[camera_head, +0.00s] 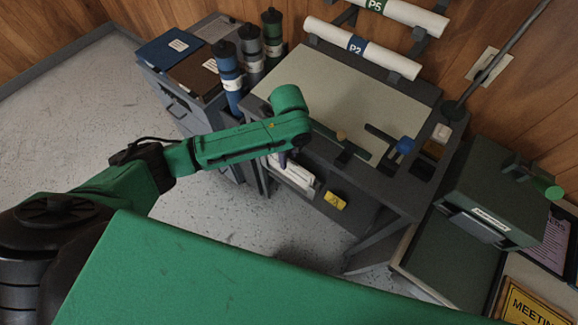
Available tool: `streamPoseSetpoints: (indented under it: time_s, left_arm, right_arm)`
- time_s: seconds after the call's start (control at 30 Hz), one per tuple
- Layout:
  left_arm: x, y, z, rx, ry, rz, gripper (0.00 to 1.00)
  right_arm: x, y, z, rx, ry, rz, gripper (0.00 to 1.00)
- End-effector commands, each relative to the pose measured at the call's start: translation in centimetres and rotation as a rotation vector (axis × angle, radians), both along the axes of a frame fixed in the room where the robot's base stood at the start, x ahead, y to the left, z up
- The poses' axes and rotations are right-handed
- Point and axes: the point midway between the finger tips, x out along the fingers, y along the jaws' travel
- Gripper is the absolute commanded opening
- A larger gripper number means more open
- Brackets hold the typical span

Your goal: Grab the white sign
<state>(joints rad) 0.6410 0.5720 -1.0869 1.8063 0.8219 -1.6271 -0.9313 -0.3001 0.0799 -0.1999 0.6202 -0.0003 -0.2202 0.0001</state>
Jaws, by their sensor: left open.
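No sign that I can make out for certain as the white sign shows. A white, flat-looking item (293,174) sits in the shelf under the drafting table, just below my left arm, and may be it. My left arm reaches in from the left over the front left corner of the table. My left gripper (283,159) is largely hidden beneath the green wrist, close above the white item. It is open, and I cannot see whether it touches anything. My right gripper is out of view.
The drafting table (345,90) carries small knobbed tools on its front edge. A yellow label (335,200) is below. A cabinet (165,85) with binders and tubes stands left, a dark green box (500,190) right, and a yellow meeting sign (530,305) lower right. The left floor is clear.

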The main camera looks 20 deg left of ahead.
Motion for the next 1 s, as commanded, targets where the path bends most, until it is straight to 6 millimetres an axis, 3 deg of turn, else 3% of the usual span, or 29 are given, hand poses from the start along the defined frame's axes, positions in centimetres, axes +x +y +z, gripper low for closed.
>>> streamPoseSetpoints:
  time_s: [0.13, 0.33, 0.47, 1.0]
  left_arm:
    - [0.0, 0.0, -2.0, 0.001, 0.0, -0.001, 0.47]
    - [0.0, 0.0, -2.2, -0.001, -0.003, -0.001, 0.47]
    - [0.0, 0.0, -2.2, -0.001, -0.002, 0.0, 0.0]
    - [0.0, 0.0, -2.1, -0.001, -0.003, 0.0, 0.0]
  right_arm:
    - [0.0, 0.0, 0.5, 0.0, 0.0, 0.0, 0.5]
    - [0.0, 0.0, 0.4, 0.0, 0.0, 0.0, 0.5]
    - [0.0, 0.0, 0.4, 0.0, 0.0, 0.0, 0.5]
    - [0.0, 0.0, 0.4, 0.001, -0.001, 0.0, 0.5]
